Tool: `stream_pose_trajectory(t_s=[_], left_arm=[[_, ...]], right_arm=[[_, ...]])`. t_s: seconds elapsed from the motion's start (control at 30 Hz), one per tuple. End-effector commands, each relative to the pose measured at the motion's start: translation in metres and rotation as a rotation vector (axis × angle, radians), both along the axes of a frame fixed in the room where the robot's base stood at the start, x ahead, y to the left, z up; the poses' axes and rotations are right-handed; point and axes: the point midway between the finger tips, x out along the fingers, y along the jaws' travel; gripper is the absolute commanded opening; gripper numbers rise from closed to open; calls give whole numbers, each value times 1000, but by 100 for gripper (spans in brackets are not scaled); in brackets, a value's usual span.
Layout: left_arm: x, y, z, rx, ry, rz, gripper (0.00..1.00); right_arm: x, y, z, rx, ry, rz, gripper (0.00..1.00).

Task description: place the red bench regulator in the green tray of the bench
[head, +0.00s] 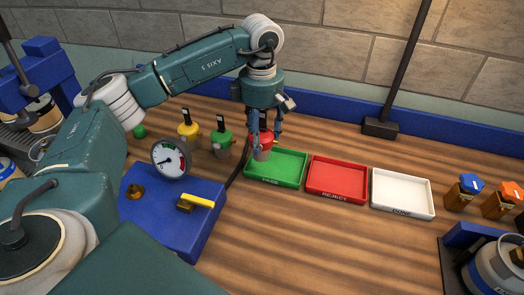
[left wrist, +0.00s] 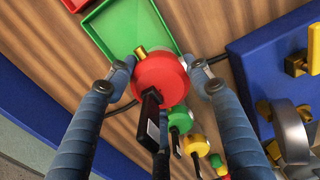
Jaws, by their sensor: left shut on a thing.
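The red bench regulator (head: 262,153) has a red top and a grey lower body. In the left wrist view its red top (left wrist: 160,82) shows a black handle and a brass fitting. My left gripper (head: 264,136) is shut on it from above, with one finger on each side (left wrist: 158,82). In the head view the regulator overlaps the left part of the green tray (head: 292,174). The green tray also shows in the left wrist view (left wrist: 117,28), partly behind the regulator. I cannot tell how high the regulator is held. My right gripper is not in view.
A red tray (head: 336,180) and a white tray (head: 402,193) stand right of the green one. Green (head: 222,137) and yellow (head: 189,130) regulators stand to the left. A blue box (head: 170,215) with a gauge is in front of them. A black lamp base (head: 380,128) stands behind.

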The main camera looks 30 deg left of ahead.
Motion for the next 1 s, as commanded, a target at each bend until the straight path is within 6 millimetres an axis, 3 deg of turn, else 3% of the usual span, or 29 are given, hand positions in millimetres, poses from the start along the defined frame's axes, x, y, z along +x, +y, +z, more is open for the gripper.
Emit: stream_pose_trajectory(t_s=[0.5, 0.93, 0.97, 1.0], left_arm=[[0, 0, -62, 0, 0, -1, 0], [1, -1, -71, 0, -3, -2, 0], [0, -1, -71, 0, -2, -2, 54], [0, -1, -70, 0, -2, -2, 62]], right_arm=[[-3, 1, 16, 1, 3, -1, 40], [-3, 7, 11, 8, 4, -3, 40], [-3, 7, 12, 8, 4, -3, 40], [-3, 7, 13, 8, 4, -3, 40]])
